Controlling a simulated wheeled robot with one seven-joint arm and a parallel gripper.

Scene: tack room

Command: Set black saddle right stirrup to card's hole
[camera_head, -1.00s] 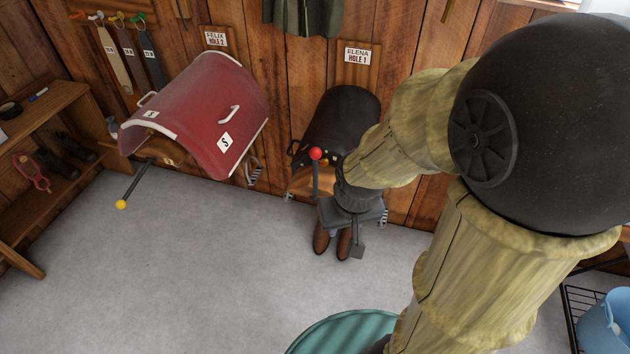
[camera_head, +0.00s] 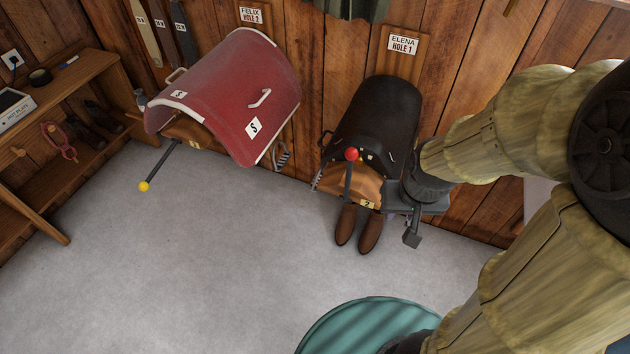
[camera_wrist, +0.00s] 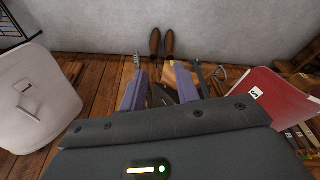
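The black saddle (camera_head: 382,112) sits on a wooden rack against the plank wall. A card (camera_head: 403,44) above it reads "ELENA HOLE 1". My gripper (camera_head: 406,222) is at the saddle's lower right side, and its hand hides that flank. In the wrist view my gripper (camera_wrist: 160,84) has its two purple fingers apart, with no held thing visible between them. A small metal piece, likely the right stirrup (camera_wrist: 136,61), shows just beyond the left finger's tip. The strap and its holes are hidden. The other stirrup (camera_head: 316,180) hangs at the saddle's left.
A red-covered saddle (camera_head: 225,95) with a "FELIX HOLE 2" card (camera_head: 251,14) is to the left. A red-knobbed lever (camera_head: 352,155) stands before the black saddle. Brown boots (camera_head: 358,230) are below. A teal round top (camera_head: 350,325) is in front. The left floor is clear.

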